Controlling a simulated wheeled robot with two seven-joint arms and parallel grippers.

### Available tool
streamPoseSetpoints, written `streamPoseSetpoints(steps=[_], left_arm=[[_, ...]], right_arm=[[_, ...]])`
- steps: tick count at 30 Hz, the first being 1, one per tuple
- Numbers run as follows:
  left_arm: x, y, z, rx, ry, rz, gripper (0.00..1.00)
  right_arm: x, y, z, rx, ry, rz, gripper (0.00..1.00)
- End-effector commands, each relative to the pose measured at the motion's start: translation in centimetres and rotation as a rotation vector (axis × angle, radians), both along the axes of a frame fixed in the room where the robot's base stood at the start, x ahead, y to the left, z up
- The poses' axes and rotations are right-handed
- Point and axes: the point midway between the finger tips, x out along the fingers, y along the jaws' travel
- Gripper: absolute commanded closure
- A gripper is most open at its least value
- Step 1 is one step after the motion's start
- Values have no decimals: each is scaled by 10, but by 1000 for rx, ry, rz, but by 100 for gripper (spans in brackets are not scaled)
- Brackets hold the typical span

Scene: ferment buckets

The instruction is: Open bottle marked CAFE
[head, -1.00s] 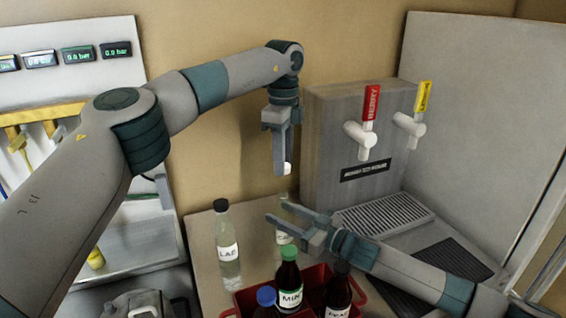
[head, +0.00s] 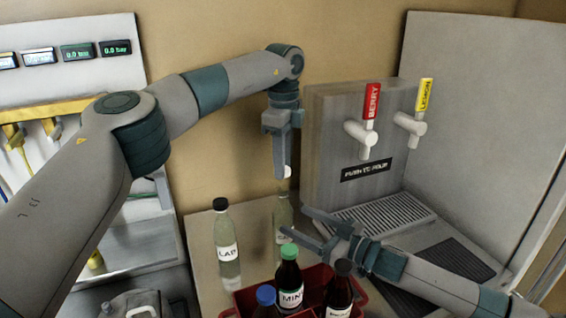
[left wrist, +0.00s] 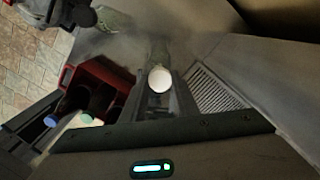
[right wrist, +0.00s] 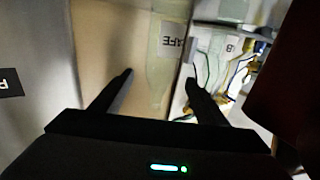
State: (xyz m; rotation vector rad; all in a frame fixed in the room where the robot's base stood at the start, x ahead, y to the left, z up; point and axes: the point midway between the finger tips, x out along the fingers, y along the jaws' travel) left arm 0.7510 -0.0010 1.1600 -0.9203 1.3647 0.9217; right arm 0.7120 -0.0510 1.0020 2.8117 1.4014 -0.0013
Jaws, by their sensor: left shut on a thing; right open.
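The CAFE bottle (head: 283,212) is clear, pale and upright on the counter, beside the grey dispenser. Its label, partly readable as "AFE" in the right wrist view (right wrist: 174,38), is partly behind my right gripper in the head view. My left gripper (head: 283,171) points down above this bottle, shut on a white cap (head: 288,171). The cap also shows between its fingers in the left wrist view (left wrist: 160,78). I cannot tell whether the cap touches the bottle's neck. My right gripper (head: 294,221) is open, close to the bottle, with the bottle showing between its fingers in its wrist view.
A clear bottle with a black cap (head: 227,245) stands to the left. A red crate (head: 238,301) in front holds dark bottles with green, blue and black caps. The dispenser (head: 345,150) has red and yellow tap handles, with a drip grate (head: 385,213) below.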

Motion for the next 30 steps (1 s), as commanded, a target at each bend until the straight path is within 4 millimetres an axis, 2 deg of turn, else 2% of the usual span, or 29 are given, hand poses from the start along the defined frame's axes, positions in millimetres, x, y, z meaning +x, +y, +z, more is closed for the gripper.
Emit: streamPoseSetpoints(steps=[6,12,30], left_arm=[[0,0,-10,0,0,0,100],[0,0,-14,0,0,0,100],[0,0,-14,0,0,-1,100]], right_arm=[[-23,-31,-3,0,1,0,33],[-34,-46,-1,0,0,0,33],[-37,-49,0,1,1,0,33]])
